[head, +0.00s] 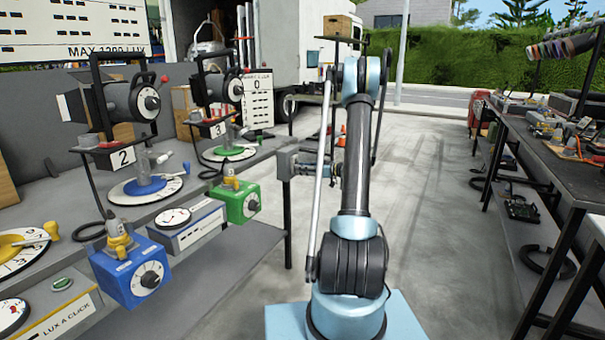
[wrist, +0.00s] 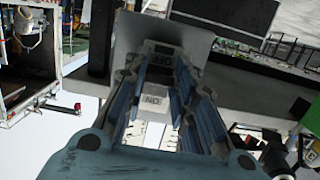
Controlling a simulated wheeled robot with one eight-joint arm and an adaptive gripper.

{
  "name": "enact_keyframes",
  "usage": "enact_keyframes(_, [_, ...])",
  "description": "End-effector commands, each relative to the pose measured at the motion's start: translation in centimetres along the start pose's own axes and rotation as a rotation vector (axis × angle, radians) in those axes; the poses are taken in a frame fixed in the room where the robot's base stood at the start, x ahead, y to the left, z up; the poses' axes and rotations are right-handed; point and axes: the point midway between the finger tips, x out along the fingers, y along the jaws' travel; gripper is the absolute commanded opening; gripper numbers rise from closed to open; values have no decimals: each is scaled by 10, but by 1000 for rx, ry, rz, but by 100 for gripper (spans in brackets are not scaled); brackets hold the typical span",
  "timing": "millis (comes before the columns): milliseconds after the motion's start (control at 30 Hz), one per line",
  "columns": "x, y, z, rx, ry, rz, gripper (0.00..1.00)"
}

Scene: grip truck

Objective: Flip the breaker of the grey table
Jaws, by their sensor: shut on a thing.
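The breaker (head: 287,164) is a small grey box at the far end of the left-hand grey table (head: 272,143). In the wrist view the breaker (wrist: 160,34) fills the space past my fingers, with OFF and ON labels visible between them. My gripper (head: 318,166) is at the breaker's right side in the head view, small and partly hidden by my arm. In the wrist view my gripper (wrist: 165,88) has its fingers closed in on the breaker. The exact contact and the lever's position are hard to make out.
Spotlights (head: 130,97) on numbered dials, a blue box (head: 130,270) and a green box (head: 236,201) line the left table. A cluttered dark table (head: 535,150) stands at right. A white truck (head: 290,50) is behind.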

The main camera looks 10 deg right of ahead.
Motion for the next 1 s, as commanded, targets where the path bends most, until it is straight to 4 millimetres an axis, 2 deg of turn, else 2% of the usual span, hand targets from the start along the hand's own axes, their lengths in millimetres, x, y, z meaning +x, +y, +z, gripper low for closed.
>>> enact_keyframes(233, [-1, 1, -5, 1, -85, 2, 1])
enact_keyframes(600, [-1, 2, -5, 1, -94, 3, 1])
enact_keyframes(633, [-1, 2, -5, 1, -94, 3, 32])
enact_keyframes(700, [-1, 2, -5, 1, -94, 3, 45])
enact_keyframes(1000, [-2, 1, -5, 0, -95, 2, 45])
